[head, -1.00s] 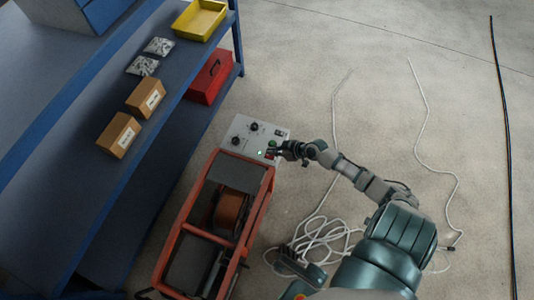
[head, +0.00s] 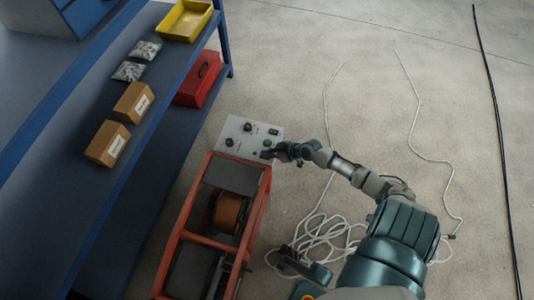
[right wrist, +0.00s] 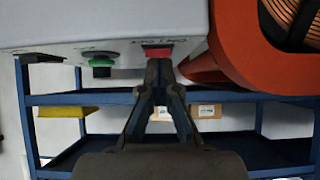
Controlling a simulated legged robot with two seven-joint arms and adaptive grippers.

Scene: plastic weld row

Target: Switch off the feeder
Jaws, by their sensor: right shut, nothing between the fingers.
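The feeder (head: 181,233) has a red-orange frame with a copper-coloured spool (head: 229,213) inside. At its far end is a pale grey control panel (head: 233,131) with dark knobs and a green control (head: 267,143). My right gripper (head: 267,154) is at the panel's right edge. In the right wrist view, its closed fingertips (right wrist: 159,65) are at a red switch (right wrist: 158,53) below printed lettering and seem to touch it. They hold nothing. A green knob (right wrist: 101,64) is left of the switch.
A blue shelf unit (head: 78,170) stands left, with cardboard boxes (head: 107,144), bags of small parts (head: 129,71), a yellow tray (head: 207,22) and a red toolbox (head: 198,79). White cable (head: 318,236) lies coiled on the floor. Open floor lies to the right.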

